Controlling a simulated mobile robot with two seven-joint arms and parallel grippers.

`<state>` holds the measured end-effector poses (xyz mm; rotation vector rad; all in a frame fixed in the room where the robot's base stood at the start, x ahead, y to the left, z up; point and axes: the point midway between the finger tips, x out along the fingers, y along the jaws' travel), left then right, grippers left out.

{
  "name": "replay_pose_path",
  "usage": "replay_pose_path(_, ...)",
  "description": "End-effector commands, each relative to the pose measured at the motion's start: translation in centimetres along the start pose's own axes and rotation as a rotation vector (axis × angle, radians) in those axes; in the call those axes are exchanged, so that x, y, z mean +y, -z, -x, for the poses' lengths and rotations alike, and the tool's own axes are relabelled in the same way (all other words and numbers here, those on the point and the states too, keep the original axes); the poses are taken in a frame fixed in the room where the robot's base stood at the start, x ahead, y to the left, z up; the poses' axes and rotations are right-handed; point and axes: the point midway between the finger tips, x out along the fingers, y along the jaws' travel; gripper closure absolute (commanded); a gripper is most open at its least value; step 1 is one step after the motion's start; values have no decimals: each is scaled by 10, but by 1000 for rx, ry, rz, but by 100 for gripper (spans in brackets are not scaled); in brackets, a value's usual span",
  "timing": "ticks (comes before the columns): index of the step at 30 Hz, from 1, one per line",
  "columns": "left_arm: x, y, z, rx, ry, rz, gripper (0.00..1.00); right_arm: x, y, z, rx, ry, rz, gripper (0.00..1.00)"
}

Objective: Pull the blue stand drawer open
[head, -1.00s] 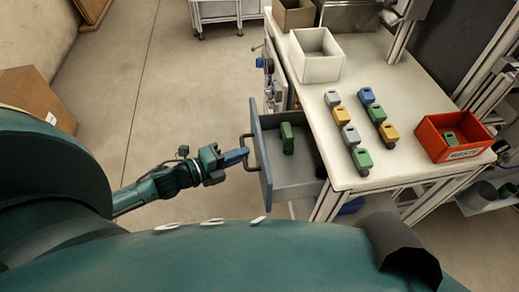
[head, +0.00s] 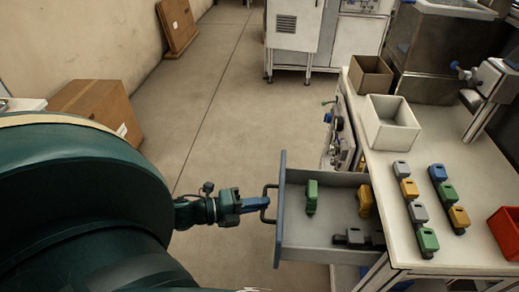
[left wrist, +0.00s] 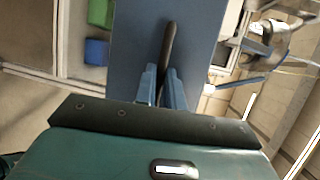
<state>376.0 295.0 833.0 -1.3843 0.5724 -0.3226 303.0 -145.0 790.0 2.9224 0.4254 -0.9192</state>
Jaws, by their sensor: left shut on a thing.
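The blue-fronted stand drawer (head: 281,207) is pulled out to the left from under the white bench top in the head view. Its dark bar handle (head: 267,203) faces my left gripper (head: 262,204). My left gripper is shut on the handle. In the left wrist view its two blue fingers (left wrist: 163,88) sit either side of the dark handle (left wrist: 169,45), against the blue drawer front (left wrist: 130,40). My right gripper is not in view.
A cardboard box (head: 98,108) lies on the floor at left. The floor left of the drawer is clear.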

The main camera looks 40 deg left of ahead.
Motion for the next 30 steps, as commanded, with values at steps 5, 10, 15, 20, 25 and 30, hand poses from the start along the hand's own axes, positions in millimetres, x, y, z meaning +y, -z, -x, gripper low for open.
replay_pose_path(5,0,0,0,-1,0,-1,80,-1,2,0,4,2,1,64)
replay_pose_path(10,0,0,0,-1,0,-1,67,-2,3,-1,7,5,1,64)
replay_pose_path(15,0,0,0,0,0,0,67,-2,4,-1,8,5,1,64)
replay_pose_path(20,1,0,6,-1,-1,0,67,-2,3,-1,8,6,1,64)
replay_pose_path(25,2,1,32,0,-5,0,67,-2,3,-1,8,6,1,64)
replay_pose_path(30,2,1,69,-1,-6,2,67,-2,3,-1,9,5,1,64)
